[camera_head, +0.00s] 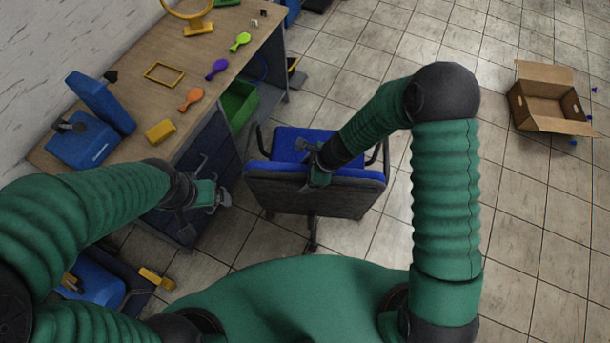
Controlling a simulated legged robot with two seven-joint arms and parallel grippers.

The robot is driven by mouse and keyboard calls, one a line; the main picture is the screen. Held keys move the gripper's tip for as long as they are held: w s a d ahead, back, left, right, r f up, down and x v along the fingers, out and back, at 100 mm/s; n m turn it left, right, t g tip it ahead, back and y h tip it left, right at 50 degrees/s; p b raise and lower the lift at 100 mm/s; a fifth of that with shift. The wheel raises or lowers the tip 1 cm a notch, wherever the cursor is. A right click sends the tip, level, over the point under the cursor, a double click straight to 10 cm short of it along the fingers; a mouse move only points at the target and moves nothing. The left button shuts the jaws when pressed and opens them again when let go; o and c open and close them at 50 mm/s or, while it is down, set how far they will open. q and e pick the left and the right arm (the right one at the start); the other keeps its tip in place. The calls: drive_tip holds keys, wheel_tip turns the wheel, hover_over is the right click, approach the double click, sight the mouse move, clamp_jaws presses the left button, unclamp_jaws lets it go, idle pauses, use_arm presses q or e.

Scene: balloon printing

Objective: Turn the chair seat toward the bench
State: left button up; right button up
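The chair (283,199) stands in the middle, right of the bench. Its dark backrest is toward me, and its blue seat (287,137) extends beyond it, facing the top of the picture rather than the bench. Armrests show on both sides. The bench (218,92) has a wooden top and runs along the left wall.
An open cardboard box (545,102) stands far right. Tiled floor right of the chair is clear.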

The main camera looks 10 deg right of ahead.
drive_tip(key=shift+a+f, duration=0.1)
drive_tip(key=shift+f, duration=0.1)
drive_tip(key=shift+c, duration=0.4)
clamp_jaws()
